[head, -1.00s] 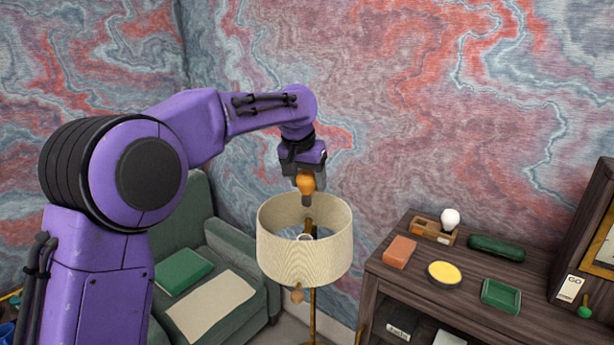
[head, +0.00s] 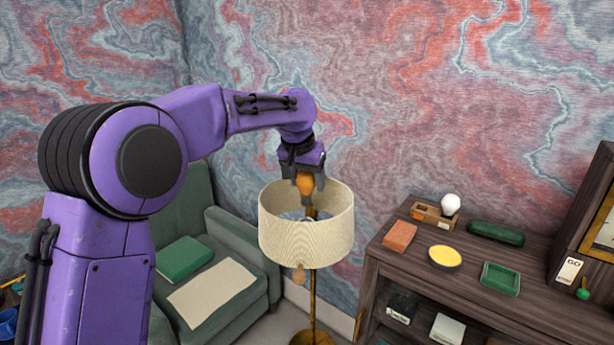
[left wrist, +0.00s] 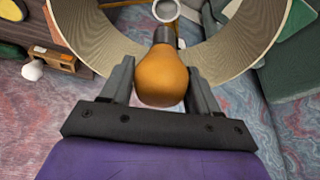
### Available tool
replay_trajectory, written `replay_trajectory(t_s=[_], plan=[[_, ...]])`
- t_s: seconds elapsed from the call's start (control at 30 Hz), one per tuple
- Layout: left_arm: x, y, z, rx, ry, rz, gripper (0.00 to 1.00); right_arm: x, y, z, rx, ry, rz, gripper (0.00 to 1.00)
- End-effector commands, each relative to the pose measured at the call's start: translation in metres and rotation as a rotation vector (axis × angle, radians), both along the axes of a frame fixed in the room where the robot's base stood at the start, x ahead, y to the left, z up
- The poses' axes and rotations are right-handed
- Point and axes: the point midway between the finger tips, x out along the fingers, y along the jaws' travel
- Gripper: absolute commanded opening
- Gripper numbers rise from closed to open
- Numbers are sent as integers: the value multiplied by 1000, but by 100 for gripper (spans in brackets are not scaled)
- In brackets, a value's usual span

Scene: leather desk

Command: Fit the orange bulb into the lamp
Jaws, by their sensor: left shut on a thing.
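The orange bulb (head: 305,183) is held by my left gripper (head: 304,178), base pointing down, at the open top of the lampshade. In the left wrist view the orange bulb (left wrist: 162,78) sits between the two fingers of my left gripper (left wrist: 162,85), with its dark base toward the pale ring-shaped socket (left wrist: 166,10). The base and the socket look close; I cannot tell whether they touch. The lamp (head: 306,230) has a cream shade and a brass stand. In the head view the socket is partly hidden by the shade. My right gripper is not in view.
A green armchair (head: 240,240) stands behind left.

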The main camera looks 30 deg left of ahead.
Motion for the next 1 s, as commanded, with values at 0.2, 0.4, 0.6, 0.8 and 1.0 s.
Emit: replay_trajectory(t_s=[0.2,0.4,0.6,0.8,1.0], plan=[[0,0,-12,0,0,0,31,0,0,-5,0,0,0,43],[0,0,-21,0,0,-1,31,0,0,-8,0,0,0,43],[0,0,-31,0,1,-1,31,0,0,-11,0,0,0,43],[0,0,-40,1,1,0,31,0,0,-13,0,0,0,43],[0,0,-50,0,1,-1,31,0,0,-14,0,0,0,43]])
